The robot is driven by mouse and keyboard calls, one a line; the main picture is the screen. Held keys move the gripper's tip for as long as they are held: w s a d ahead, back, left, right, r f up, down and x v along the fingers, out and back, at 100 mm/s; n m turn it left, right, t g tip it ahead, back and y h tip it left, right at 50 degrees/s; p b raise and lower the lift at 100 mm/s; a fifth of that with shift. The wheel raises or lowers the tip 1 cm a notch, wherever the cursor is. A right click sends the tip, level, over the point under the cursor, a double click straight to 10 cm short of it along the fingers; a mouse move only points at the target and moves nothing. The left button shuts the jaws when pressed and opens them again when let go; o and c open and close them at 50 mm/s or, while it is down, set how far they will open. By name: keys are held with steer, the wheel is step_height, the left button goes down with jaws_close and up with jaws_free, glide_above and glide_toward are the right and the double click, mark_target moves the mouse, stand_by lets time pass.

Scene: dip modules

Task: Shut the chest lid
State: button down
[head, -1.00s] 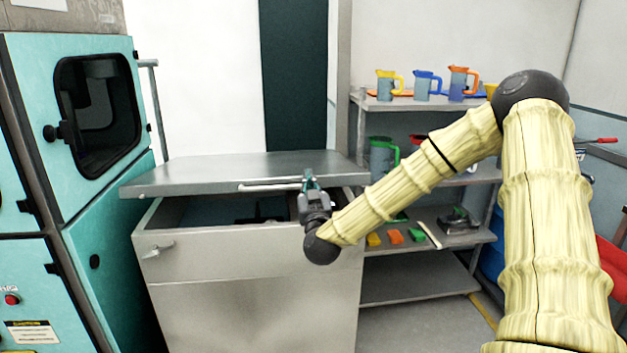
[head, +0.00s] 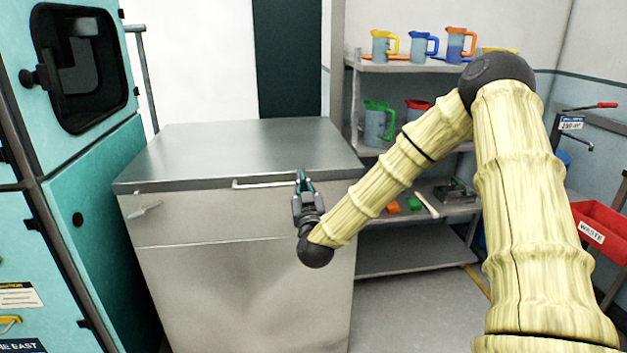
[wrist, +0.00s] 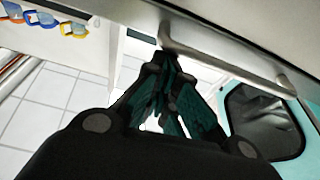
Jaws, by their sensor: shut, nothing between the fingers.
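The grey metal chest (head: 245,280) stands in the middle of the head view. Its lid (head: 240,150) lies flat on the chest, with no gap visible along the front edge. A pale bar handle (head: 262,183) runs along the lid's front; it also shows in the wrist view (wrist: 225,60). My gripper (head: 303,178) is at the right end of the handle, in front of the lid edge. In the wrist view my gripper (wrist: 170,75) has its fingers together and empty, close beside the handle. Whether the fingers touch the handle I cannot tell.
A teal machine (head: 85,190) stands close on the left. A shelf unit (head: 410,210) with several jugs stands behind right. Bare floor (head: 400,310) shows right of the chest.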

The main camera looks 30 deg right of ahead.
steer(key=shift+s+a+f+y, duration=0.15)
steer(key=shift+s+f, duration=0.1)
steer(key=shift+f, duration=0.45)
steer(key=shift+s+f+y, duration=0.15)
steer(key=shift+s+f, duration=0.05)
steer(key=shift+f, duration=0.45)
step_height(320, 180, up, 6)
steer(key=p, duration=0.3)
steer(key=w+f+b+v, duration=0.1)
steer(key=f+b+v, duration=0.1)
steer(key=v, duration=0.8)
steer(key=shift+a, duration=0.35)
